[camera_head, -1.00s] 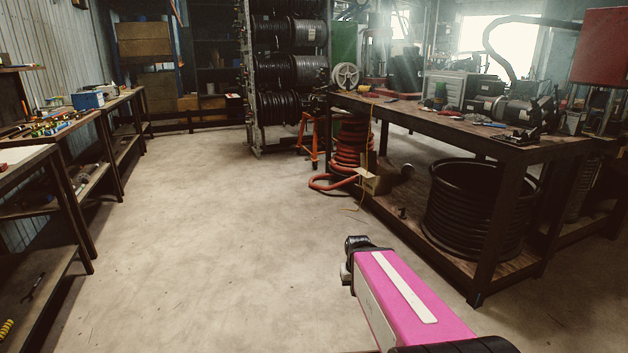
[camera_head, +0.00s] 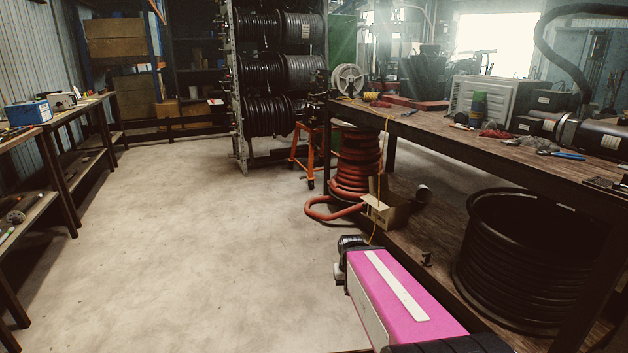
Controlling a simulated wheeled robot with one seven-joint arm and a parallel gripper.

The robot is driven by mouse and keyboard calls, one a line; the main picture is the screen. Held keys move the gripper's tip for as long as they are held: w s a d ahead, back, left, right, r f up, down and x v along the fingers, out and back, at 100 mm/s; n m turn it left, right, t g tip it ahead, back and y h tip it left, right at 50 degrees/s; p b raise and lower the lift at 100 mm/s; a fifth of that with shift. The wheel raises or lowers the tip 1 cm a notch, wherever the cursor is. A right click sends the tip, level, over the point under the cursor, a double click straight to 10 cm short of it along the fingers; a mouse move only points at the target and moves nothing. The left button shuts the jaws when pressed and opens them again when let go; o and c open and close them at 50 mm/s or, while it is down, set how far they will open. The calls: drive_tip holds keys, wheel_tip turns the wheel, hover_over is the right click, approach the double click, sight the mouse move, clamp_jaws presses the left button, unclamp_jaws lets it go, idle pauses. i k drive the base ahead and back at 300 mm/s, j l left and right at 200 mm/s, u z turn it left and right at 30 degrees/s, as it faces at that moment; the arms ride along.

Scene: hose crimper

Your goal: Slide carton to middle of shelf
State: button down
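A small open cardboard carton (camera_head: 388,213) sits at the near left end of the workbench's lower shelf (camera_head: 425,240), beside the red hose coil. Larger brown cartons stand on the rack at the back left, one upper (camera_head: 115,47) and one lower (camera_head: 127,97). The picture does not show which carton the task means. Only a pink link of my arm, with black joints, shows at the bottom. My gripper is not in view, and no carton is seen held.
Red hose (camera_head: 358,170) is coiled by the bench's end, with a loop on the floor. A big black hose coil (camera_head: 530,260) fills the lower shelf's right. A hose-reel rack (camera_head: 240,90) stands at the back. The floor (camera_head: 190,220) between the benches is clear.

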sight(394, 210)
drive_tip(key=i, duration=1.85)
drive_tip(key=i+j+z, duration=0.1)
drive_tip(key=i+z, duration=0.15)
drive_tip(key=i, duration=0.3)
drive_tip(key=i+j+z, duration=0.25)
drive_tip(key=i, duration=0.25)
drive_tip(key=i+j+z, duration=0.25)
drive_tip(key=i, duration=0.3)
